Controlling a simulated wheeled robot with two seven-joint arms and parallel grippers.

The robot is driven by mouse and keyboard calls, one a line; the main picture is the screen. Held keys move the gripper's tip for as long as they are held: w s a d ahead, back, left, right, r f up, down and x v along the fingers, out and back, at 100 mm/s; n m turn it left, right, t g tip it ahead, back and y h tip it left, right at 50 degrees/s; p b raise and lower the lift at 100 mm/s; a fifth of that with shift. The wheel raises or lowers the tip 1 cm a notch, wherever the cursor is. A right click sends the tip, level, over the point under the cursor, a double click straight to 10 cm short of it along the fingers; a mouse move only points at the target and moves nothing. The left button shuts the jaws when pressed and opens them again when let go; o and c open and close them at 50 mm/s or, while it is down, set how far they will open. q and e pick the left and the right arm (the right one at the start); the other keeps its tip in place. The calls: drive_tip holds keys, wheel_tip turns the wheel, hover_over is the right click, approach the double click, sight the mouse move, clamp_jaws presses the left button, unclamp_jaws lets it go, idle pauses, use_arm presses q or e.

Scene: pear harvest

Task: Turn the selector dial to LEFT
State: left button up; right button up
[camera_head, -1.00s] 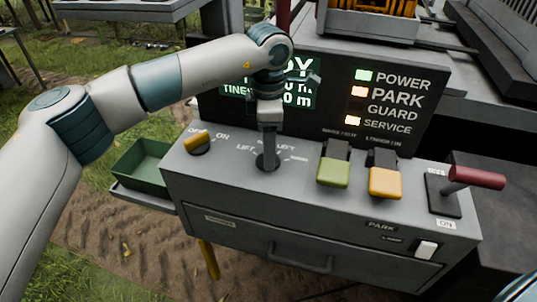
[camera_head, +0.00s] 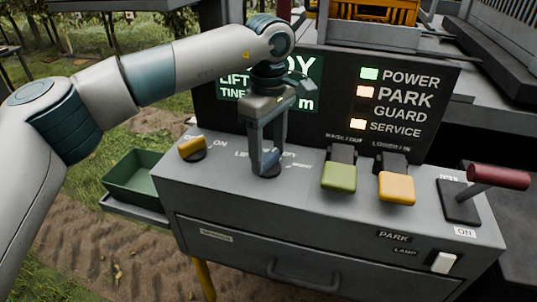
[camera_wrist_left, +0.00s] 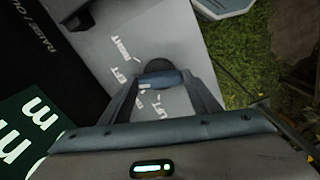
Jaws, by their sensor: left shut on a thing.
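My left gripper (camera_head: 266,160) points down at the sloping top of the grey control console, its two fingers on either side of the selector dial (camera_wrist_left: 160,78). The gripper is shut on the dial. In the wrist view the dial's blue-grey grip lies crosswise between the fingers, above a dark round base. In the head view the fingers hide most of the dial and part of its lettering, so I cannot read which label it points to. White labels, including RIGHT, lie around it in the wrist view. My right gripper is not in view.
A yellow knob (camera_head: 192,149) by ON is left of the dial. A green lever (camera_head: 339,177), a yellow lever (camera_head: 396,188) and a red-handled lever (camera_head: 498,176) stand to its right. The lit screen (camera_head: 300,95) is behind. A green bin (camera_head: 133,180) is at the left.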

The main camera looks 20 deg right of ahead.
sight(269, 155)
use_arm(q)
drive_tip(key=shift+r, duration=0.1)
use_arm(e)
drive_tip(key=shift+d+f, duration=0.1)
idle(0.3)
use_arm(q)
drive_tip(key=o, duration=1)
drive_tip(key=shift+o, duration=0.2)
drive_tip(key=shift+r, duration=0.55)
wheel_tip(269, 155, up, 16)
drive_tip(key=b, duration=0.1)
drive_tip(key=shift+b, duration=0.3)
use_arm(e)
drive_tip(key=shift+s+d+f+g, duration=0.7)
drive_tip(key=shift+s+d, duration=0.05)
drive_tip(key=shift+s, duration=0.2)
